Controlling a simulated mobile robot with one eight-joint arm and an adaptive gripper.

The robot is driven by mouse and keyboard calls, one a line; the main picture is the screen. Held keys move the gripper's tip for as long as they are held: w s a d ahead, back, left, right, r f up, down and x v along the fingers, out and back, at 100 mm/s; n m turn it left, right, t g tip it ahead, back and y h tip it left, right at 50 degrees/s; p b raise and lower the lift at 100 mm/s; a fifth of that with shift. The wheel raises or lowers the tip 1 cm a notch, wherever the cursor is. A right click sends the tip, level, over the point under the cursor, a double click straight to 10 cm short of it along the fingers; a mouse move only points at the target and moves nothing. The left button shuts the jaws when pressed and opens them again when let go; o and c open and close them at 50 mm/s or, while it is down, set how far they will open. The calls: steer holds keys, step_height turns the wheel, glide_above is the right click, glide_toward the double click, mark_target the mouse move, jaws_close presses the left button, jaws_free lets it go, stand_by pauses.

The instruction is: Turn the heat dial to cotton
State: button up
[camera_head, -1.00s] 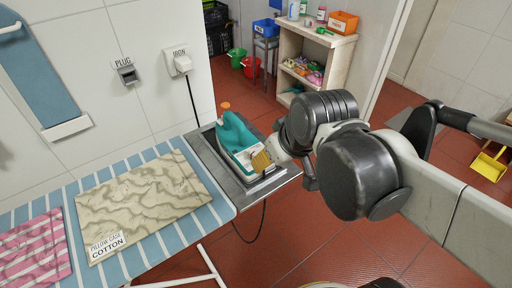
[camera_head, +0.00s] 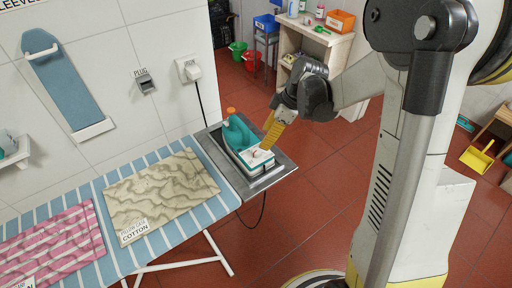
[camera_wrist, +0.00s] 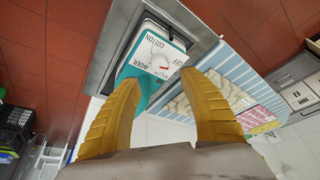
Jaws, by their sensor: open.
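The teal iron (camera_head: 238,132) rests on a grey metal tray at the end of the ironing board. Its white heat-dial panel (camera_head: 258,157) faces my gripper (camera_head: 270,135). In the wrist view the panel (camera_wrist: 155,55) is upside down, and COTTON and WOOL are readable along its left side.
The metal tray (camera_head: 275,178) surrounds the iron. A cotton pillowcase (camera_head: 160,195) and a pink striped cloth (camera_head: 50,243) lie on the striped board. The iron's cord runs to the wall socket (camera_head: 188,70). Open red floor (camera_head: 310,215) lies right of the board.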

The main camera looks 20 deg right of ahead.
mark_target(257, 150)
steer(key=b+x, duration=0.2)
steer(key=x, duration=0.6)
steer(key=shift+f, duration=0.15)
jaws_close()
